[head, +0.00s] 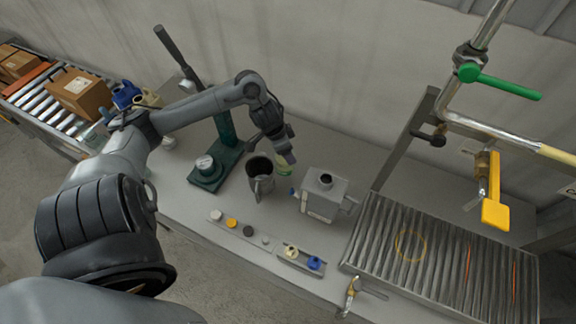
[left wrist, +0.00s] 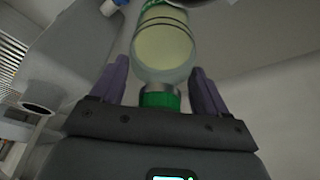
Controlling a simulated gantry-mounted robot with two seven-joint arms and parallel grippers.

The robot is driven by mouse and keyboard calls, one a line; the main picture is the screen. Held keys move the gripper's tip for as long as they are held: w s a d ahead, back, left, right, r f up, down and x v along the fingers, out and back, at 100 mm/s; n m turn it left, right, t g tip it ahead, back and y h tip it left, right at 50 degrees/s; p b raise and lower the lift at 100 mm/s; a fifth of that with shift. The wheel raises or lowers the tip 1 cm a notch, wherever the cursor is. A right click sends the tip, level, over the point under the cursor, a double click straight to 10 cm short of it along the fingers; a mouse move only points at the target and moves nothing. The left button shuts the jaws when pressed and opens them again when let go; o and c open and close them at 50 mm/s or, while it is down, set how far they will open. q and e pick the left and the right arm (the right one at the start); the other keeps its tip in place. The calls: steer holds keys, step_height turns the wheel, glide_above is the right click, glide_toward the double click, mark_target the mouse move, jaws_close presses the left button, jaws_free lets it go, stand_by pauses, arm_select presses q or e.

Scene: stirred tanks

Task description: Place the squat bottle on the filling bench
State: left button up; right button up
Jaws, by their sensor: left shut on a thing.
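My left gripper (head: 284,155) is over the back middle of the grey table. In the left wrist view its two purple-grey fingers (left wrist: 163,90) are shut on the green-capped neck of a clear bottle (left wrist: 165,50) with pale yellow-green liquid. The bottle's body extends away from the gripper. In the head view only a pale green part of the bottle (head: 284,164) shows beside the gripper, so I cannot tell its clearance above the table. A slatted grey bench top (head: 385,225) with a thin yellow ring on it is at the right. My right gripper is not in view.
A dark grey jug (head: 259,187) and a square metal can (head: 322,207) stand near the bottle. A green press-like stand (head: 213,172) is left of them. Small caps (head: 248,230) line the front. A pipe with a green lever (head: 500,82) and a yellow-handled valve (head: 494,212) overhang the slats.

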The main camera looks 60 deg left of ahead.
mark_target(276, 155)
arm_select(q)
step_height(276, 155, down, 5)
steer(key=shift+f+b, duration=0.2)
steer(key=shift+b, duration=0.1)
steer(key=shift+f, duration=1.7)
steer(key=o, duration=1.8)
steer(key=shift+f, duration=0.15)
steer(key=shift+r, duration=0.35)
steer(key=p+v, duration=0.1)
steer(key=v, duration=1)
steer(key=shift+s+a+r+p, duration=0.1)
steer(key=shift+s+r+p, duration=0.05)
steer(key=shift+r+p, duration=0.2)
